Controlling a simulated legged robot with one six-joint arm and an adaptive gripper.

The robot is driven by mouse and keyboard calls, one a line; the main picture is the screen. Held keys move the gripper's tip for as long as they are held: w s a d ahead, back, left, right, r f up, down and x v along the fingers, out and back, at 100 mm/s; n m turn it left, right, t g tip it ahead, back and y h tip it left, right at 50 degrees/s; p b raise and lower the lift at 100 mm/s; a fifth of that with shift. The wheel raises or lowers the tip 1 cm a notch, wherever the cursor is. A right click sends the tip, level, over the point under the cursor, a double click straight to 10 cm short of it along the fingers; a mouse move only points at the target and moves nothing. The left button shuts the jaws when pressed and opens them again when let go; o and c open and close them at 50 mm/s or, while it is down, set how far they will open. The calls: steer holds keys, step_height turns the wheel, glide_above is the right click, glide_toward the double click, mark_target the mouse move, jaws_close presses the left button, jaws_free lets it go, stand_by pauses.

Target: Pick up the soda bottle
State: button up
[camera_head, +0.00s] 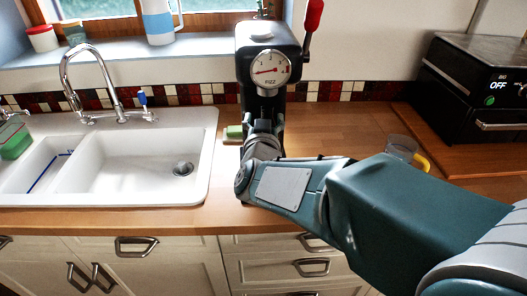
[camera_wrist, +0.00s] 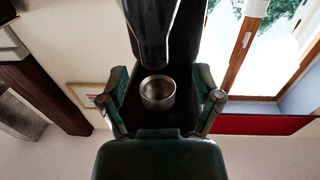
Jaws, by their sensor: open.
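The black soda machine (camera_head: 262,62) with a round gauge and a red lever stands at the back of the counter. My gripper (camera_head: 263,128) is low in front of it and covers its lower part. No soda bottle shows clearly in the head view. In the wrist view my open gripper (camera_wrist: 163,100) has a finger on either side of a dark column. A round metal cup-like part (camera_wrist: 157,93) shows between the fingers. A dark glossy rounded shape (camera_wrist: 152,30) is above it; I cannot tell whether it is the bottle.
A white sink (camera_head: 125,165) with a faucet (camera_head: 85,85) is to the left. A glass mug with a yellow handle (camera_head: 401,149) and a black oven (camera_head: 475,90) are to the right. A small green block (camera_head: 233,132) lies by the machine's left side.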

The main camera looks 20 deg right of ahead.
mark_target(267, 112)
steer(key=x, duration=0.4)
steer(key=shift+s+d+r, duration=0.1)
steer(key=shift+d, duration=0.15)
jaws_close()
steer(key=shift+r, duration=0.1)
